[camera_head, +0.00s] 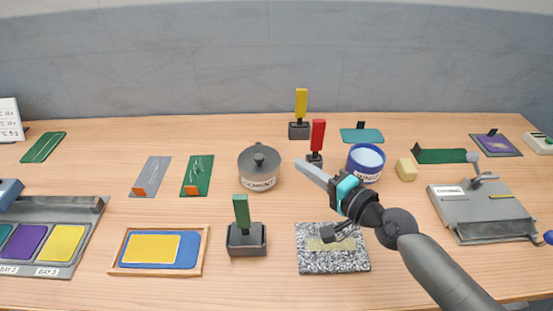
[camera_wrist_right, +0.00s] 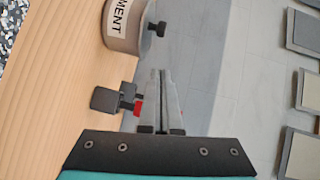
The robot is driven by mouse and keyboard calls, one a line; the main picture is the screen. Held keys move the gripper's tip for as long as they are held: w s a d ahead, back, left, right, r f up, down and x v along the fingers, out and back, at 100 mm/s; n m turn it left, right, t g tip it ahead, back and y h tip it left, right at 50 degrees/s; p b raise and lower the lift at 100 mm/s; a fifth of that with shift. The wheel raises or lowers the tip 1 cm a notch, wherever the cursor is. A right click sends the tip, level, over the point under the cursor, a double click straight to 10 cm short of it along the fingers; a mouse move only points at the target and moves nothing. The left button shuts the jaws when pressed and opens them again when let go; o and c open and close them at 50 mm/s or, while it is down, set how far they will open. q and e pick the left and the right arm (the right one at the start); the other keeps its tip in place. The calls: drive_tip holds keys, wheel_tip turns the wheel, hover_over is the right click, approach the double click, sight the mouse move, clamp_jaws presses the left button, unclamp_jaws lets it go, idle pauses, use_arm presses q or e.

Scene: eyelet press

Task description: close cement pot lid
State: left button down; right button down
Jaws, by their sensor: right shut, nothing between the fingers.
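The grey cement pot (camera_head: 259,170), with a "CEMENT" label on its front, stands upright near the middle of the table. Its dark grey lid (camera_head: 262,156) with a black knob appears to sit on top; I cannot tell whether it is fully seated. In the right wrist view the pot (camera_wrist_right: 124,35) shows sideways at the top, with its black knob (camera_wrist_right: 157,29) pointing right. My right gripper (camera_head: 302,165) is shut and empty, to the right of the pot and apart from it. Its fingers (camera_wrist_right: 162,75) also show shut in the wrist view. My left gripper is not in view.
A red-handled tool (camera_head: 317,135) stands close behind my right fingers, with a blue pot (camera_head: 366,161) to the right. A green-handled tool (camera_head: 241,213) stands in front of the cement pot. A speckled mat (camera_head: 315,262) lies under my right arm.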

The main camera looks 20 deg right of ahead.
sight(261, 158)
drive_tip(key=shift+w+a+f+p, duration=0.15)
drive_tip(key=shift+w+a+f, duration=0.05)
drive_tip(key=shift+w+a, duration=0.6)
drive_tip(key=shift+w+a+f+p, duration=0.15)
drive_tip(key=shift+w+a+p, duration=0.05)
drive_tip(key=shift+w+a, duration=0.6)
drive_tip(key=shift+w+a+f+p, duration=0.15)
drive_tip(key=shift+w+a+f, duration=0.05)
drive_tip(key=shift+w+a, duration=0.55)
drive_tip(key=shift+s+a, duration=0.1)
drive_tip(key=shift+a, duration=0.1)
drive_tip(key=shift+a+p, duration=0.5)
drive_tip(key=shift+a, duration=0.25)
